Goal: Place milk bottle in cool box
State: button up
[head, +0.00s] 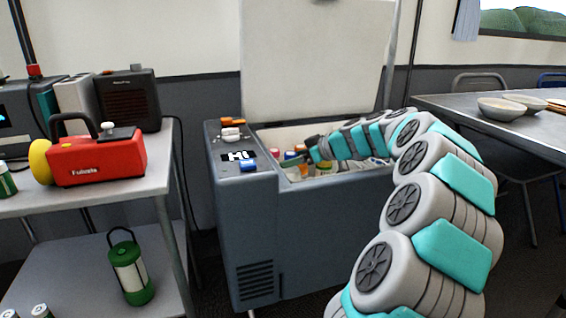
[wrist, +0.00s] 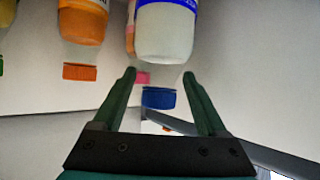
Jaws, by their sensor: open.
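The cool box (head: 335,185) stands in the middle with its lid (head: 315,60) raised. My gripper (head: 307,152) reaches over the rim into its opening, beside several small bottles with coloured caps. In the wrist view my gripper (wrist: 160,76) has its two fingers apart. A white bottle with a blue label (wrist: 165,35), which looks like the milk bottle, lies just beyond the fingertips. A blue cap (wrist: 158,98), apparently its own, shows between the fingers. I see no finger closed on it. The bottle's neck hardly stands out from the pale background.
A cart (head: 95,195) with a red torch (head: 98,160) and a green lantern (head: 130,268) stands left of the cool box. A table (head: 455,108) with bowls (head: 500,108) is at right.

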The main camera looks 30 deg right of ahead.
jog(key=shift+v, duration=2.7)
